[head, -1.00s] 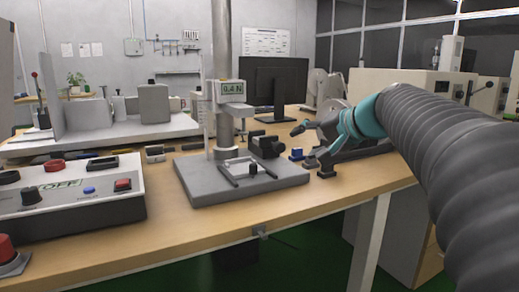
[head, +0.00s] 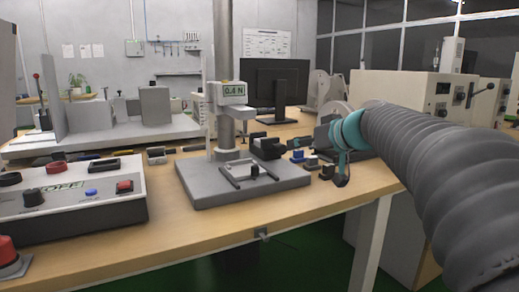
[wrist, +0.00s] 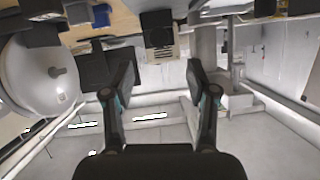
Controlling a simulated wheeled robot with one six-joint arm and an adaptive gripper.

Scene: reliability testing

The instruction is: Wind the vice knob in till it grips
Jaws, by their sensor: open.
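The test stand (head: 224,110) carries a gauge reading 0.4 N above a grey base plate (head: 215,195). A low fixture (head: 236,178) with two rails and a small dark knob (head: 255,171) lies on the plate; it looks like the vice. A dark block (head: 267,148) sits just behind it. I cannot tell how far its jaws stand apart. My gripper (head: 325,160) is right of the stand, above the bench and apart from the knob. In the wrist view its two fingers (wrist: 160,82) are spread with nothing between them. The knob is not clearly identifiable there.
A control box (head: 68,195) with buttons stands at the left of the bench (head: 215,228). A monitor (head: 278,85) is behind the stand. Small blue and dark blocks (head: 297,156) lie between stand and gripper. The bench's front strip is clear.

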